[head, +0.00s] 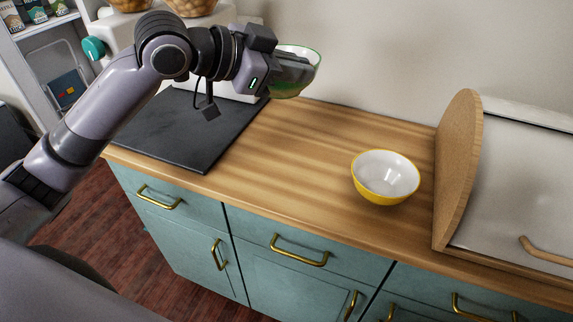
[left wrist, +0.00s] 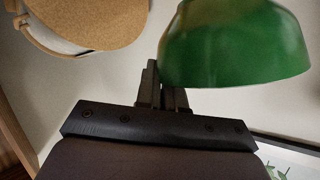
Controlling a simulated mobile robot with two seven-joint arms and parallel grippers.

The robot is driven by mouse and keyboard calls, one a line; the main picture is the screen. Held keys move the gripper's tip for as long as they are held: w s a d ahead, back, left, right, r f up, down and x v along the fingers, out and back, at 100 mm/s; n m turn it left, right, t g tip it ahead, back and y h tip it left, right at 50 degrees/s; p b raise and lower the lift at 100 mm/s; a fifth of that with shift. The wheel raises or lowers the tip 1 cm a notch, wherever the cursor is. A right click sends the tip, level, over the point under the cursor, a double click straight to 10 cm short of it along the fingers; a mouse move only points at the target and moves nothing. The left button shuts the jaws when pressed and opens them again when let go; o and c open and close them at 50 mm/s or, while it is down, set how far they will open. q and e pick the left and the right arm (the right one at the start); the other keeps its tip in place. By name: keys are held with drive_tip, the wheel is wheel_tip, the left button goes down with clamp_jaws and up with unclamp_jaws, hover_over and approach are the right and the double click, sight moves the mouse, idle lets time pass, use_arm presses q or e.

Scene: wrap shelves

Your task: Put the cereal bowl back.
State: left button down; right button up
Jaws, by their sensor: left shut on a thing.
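A green bowl (head: 300,84) with a pale inside is held in my left gripper (head: 290,68), up in the air in front of the wall, above the back of the counter. The gripper's fingers are shut on the bowl's side and hide part of it. In the left wrist view the green bowl (left wrist: 235,48) shows large at the upper right, by the fingers (left wrist: 163,88). A yellow bowl with a white inside (head: 384,178) stands upright on the wooden counter (head: 290,150). I cannot tell from its look which bowl is the cereal bowl. My right gripper is not in view.
A dark slab (head: 190,130) lies on the counter at left, before a white appliance (head: 112,40) with a teal knob. A wooden-sided bread box (head: 461,160) stands at right. The counter between slab and yellow bowl is clear. Shelves (head: 45,28) stand far left.

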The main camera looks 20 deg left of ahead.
use_arm(q)
wheel_tip(320, 180, down, 19)
drive_tip(key=shift+f+b, duration=0.1)
drive_tip(key=shift+b, duration=0.8)
drive_tip(key=c, duration=1.3)
unclamp_jaws()
drive_tip(key=shift+o, duration=0.3)
drive_tip(key=shift+s, duration=0.1)
drive_tip(key=v, duration=1.2)
